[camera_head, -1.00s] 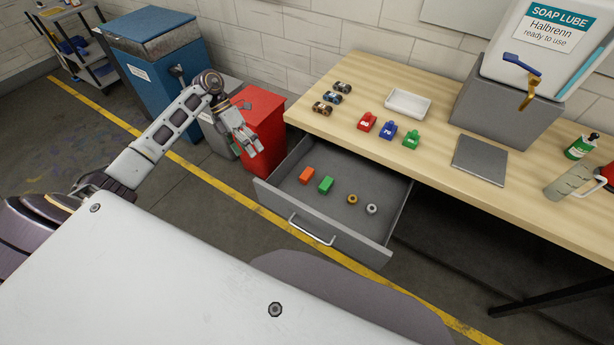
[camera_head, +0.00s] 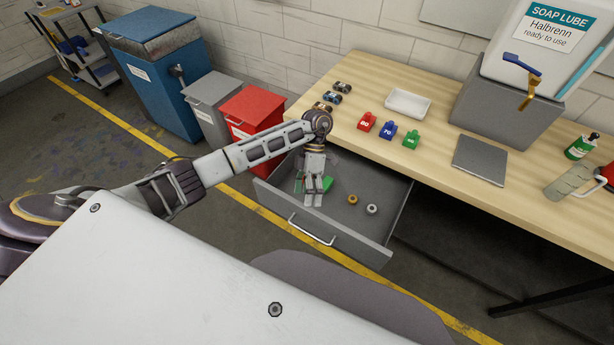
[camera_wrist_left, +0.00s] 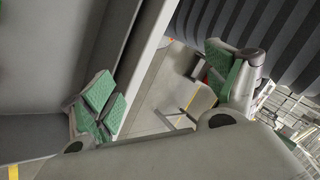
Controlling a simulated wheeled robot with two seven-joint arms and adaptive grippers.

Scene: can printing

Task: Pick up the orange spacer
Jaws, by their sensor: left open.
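My left gripper (camera_head: 311,192) is over the open drawer in the head view, reaching down at its left part. In the left wrist view the gripper (camera_wrist_left: 162,90) has its green-padded fingers wide apart with nothing between them. The orange spacer is hidden behind my left arm and gripper in the head view. In the left wrist view a small orange-red patch shows beside the right finger; I cannot tell what it is. The green spacer (camera_head: 327,183) is partly visible just right of the gripper in the drawer. My right gripper is not in view.
The grey drawer (camera_head: 340,237) is open under the wooden table (camera_head: 345,112). A brass ring (camera_head: 352,199) and a silver ring (camera_head: 371,209) lie in its right part. A red bin (camera_head: 250,108) stands left of the drawer. Several small coloured items are on the table.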

